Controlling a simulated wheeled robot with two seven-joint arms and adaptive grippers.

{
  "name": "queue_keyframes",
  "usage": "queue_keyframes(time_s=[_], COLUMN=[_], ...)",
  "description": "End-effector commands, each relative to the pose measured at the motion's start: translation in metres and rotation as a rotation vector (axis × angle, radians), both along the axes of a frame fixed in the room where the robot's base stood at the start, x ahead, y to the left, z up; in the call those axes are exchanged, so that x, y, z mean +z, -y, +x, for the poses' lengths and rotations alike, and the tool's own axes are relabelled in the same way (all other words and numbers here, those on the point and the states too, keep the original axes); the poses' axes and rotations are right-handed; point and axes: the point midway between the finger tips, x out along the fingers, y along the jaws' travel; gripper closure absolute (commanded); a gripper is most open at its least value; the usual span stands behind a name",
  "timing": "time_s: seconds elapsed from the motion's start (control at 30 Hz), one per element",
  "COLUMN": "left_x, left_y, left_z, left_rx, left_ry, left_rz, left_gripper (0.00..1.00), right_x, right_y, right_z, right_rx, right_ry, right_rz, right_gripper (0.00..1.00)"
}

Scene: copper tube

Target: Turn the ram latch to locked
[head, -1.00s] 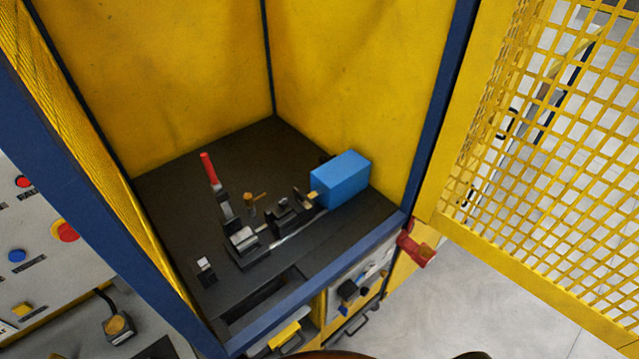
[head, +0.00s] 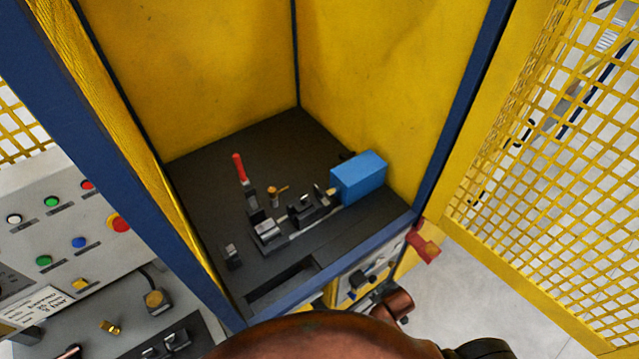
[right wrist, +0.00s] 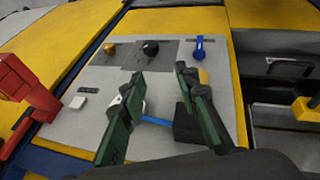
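A grey control panel (head: 343,290) sits below the cell's front edge in the head view. The right wrist view shows this panel (right wrist: 95,125) close up, with a brass knob (right wrist: 109,49), a black knob (right wrist: 151,48) and an upright blue lever (right wrist: 198,46). Another blue handle (right wrist: 155,121) lies crosswise, partly behind the fingers. Its labels are too small to read, so I cannot tell which control is the ram latch. My right gripper (right wrist: 161,75) is open and empty in front of the panel, its fingers spread around the crosswise handle's area. My left gripper is out of view.
A fixture with a red-handled lever (head: 239,168) and a blue box (head: 359,177) stand on the dark cell table. A red door catch (head: 425,249) is beside the panel, left in the wrist view. The yellow mesh door (head: 545,200) stands open at right.

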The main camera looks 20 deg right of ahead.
Motion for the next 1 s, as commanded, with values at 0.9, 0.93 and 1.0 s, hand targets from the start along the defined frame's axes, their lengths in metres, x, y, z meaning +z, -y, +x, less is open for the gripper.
queue_keyframes(time_s=[0.9, 0.93, 1.0], left_x=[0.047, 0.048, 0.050], left_y=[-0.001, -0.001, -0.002], left_z=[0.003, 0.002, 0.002], left_rx=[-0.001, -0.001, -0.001], left_ry=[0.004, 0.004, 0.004], left_rz=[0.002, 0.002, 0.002], left_gripper=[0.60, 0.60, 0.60], right_x=[0.253, 0.259, 0.273], right_y=[-0.093, -0.099, -0.110], right_z=[0.224, 0.232, 0.249], right_rx=[1.321, 1.404, 1.597], right_ry=[0.447, 0.461, 0.482], right_rz=[-1.089, -1.179, -1.400], right_gripper=[0.71, 0.71, 0.71])
